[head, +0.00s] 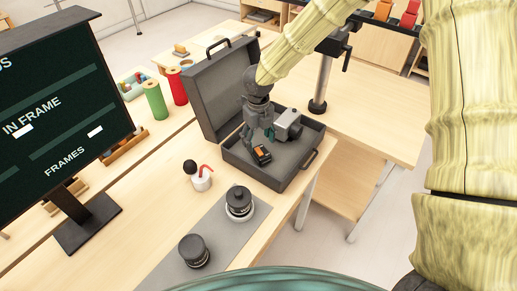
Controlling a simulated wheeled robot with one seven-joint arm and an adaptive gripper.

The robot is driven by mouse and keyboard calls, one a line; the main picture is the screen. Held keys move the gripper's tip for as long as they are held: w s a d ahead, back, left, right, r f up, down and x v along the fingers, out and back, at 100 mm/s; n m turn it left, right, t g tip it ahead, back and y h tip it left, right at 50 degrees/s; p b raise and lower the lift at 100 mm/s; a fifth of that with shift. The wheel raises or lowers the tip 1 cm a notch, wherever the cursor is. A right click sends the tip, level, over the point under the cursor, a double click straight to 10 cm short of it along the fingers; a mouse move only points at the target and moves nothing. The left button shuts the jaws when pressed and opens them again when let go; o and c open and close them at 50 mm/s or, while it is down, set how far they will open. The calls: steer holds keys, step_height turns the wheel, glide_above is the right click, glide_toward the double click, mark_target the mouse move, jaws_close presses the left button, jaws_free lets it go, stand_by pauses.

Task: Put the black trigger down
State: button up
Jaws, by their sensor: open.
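A small black object with an orange patch, which looks like the black trigger (261,155), lies inside the open grey case (240,162) on the light wood table. My gripper (258,137) points down into the case, just above and behind the trigger. Its fingers are apart. I cannot tell whether a fingertip touches the trigger. A grey and white camera-like device (289,124) sits in the case to the right of my gripper. My gripper hides part of the case floor.
The raised case lid (217,90) stands behind my gripper. A dark screen (55,110) stands left. Green (155,100) and red (176,86) spools stand behind.

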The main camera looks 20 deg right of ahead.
step_height(320, 180, up, 6)
steer(key=b, duration=0.1)
steer(key=shift+r, duration=0.1)
stand_by(1.3)
